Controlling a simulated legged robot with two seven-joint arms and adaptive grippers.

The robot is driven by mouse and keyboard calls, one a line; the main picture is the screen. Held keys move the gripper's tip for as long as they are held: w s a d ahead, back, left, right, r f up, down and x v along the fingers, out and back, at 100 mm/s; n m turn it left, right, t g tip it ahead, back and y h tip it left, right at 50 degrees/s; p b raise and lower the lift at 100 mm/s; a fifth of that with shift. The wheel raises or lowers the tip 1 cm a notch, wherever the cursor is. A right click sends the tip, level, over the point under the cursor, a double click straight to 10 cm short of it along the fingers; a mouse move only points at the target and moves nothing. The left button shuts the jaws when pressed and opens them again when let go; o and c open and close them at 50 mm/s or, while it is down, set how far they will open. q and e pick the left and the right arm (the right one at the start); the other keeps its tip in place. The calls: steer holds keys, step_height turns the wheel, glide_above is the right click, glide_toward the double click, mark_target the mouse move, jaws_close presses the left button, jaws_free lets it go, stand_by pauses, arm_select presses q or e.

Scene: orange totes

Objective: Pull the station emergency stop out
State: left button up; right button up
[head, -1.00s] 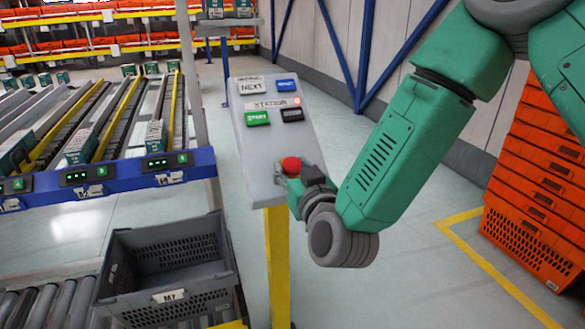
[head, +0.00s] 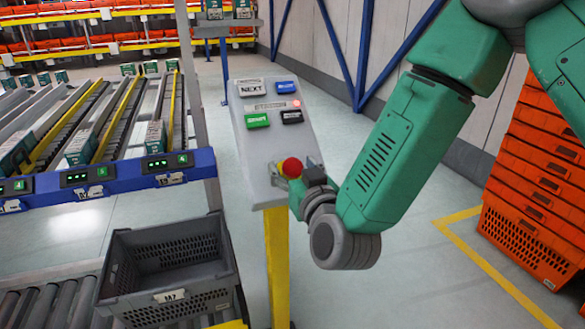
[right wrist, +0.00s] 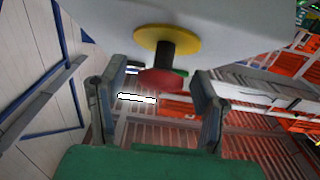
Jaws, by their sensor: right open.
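The emergency stop is a red mushroom button (head: 291,167) on the lower part of the sloped grey control panel (head: 262,152). In the right wrist view, the red head (right wrist: 160,82) stands off the yellow disc (right wrist: 166,38) on a visible dark stem (right wrist: 166,55). My right gripper (head: 299,171) is open at the button. In the right wrist view, its two fingers (right wrist: 153,88) stand on either side of the red head, with gaps between, apparently not touching it. My left gripper is out of view.
Green, black, blue and white buttons and a small red lamp (head: 296,103) sit higher on the panel. A yellow post (head: 278,265) carries it. Orange totes (head: 540,185) are stacked at right. Floor between is clear.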

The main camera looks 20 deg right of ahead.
steer(key=s, duration=0.7)
steer(key=shift+s, duration=0.25)
steer(key=shift+d, duration=0.1)
